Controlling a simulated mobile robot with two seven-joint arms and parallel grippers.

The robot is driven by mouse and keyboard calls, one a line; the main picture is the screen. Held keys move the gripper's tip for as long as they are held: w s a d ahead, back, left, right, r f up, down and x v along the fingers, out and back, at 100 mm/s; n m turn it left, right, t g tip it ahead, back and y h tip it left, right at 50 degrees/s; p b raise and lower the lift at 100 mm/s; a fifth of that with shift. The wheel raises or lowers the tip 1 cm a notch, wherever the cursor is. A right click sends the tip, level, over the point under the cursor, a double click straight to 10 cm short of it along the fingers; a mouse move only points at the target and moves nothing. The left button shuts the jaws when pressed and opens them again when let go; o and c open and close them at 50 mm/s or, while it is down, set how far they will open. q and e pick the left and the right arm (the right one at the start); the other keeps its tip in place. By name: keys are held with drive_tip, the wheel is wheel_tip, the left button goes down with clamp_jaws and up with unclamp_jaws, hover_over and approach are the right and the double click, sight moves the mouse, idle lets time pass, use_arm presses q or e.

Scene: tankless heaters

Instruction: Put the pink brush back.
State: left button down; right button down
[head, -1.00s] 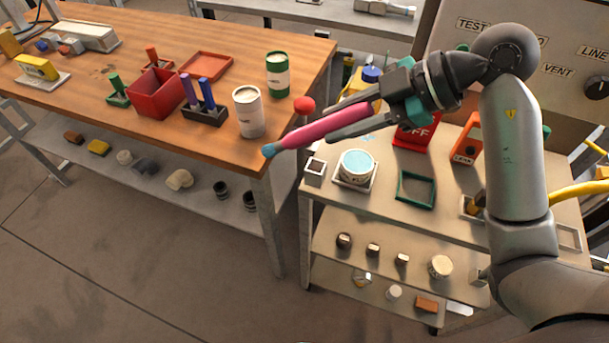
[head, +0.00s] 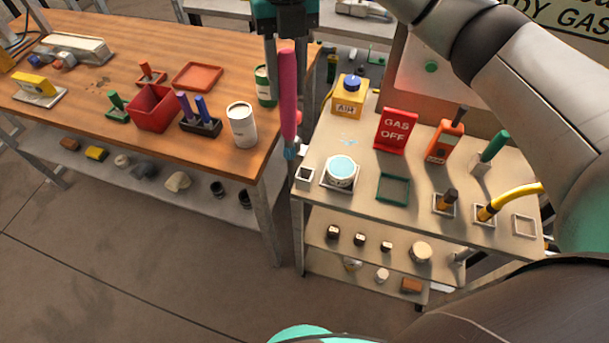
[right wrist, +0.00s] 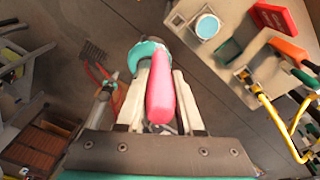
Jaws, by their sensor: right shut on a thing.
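The pink brush (head: 288,100) hangs upright in the head view, its teal tip (head: 289,153) down. My right gripper (head: 287,40) is shut on its upper part. In the right wrist view the pink handle (right wrist: 161,98) lies between the two pale fingers. The tip appears just above and left of a small white square holder (head: 305,175) with a dark opening, at the cart's left corner. I cannot tell its exact height or whether it is over the cart. My left gripper is not in view.
A white tub with blue contents (head: 341,171) stands right of the square holder. A green frame (head: 393,188), a red GAS OFF sign (head: 396,130) and a yellow AIR container (head: 347,97) share the cart. The wooden bench (head: 228,170) with a white can (head: 242,125) is left.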

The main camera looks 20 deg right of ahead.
drive_tip(key=w+d+r+n+t+p, duration=0.1)
drive_tip(key=d+r+n, duration=0.1)
drive_tip(key=d, duration=0.1)
wheel_tip(320, 180, down, 19)
drive_tip(key=shift+w+f+h, duration=0.15)
drive_tip(key=shift+f+h, duration=0.05)
drive_tip(key=shift+h, duration=0.1)
drive_tip(key=c, duration=0.5)
unclamp_jaws()
drive_tip(key=shift+d, duration=0.1)
drive_tip(key=shift+c, duration=0.2)
drive_tip(key=shift+r, duration=0.15)
wheel_tip(320, 180, up, 12)
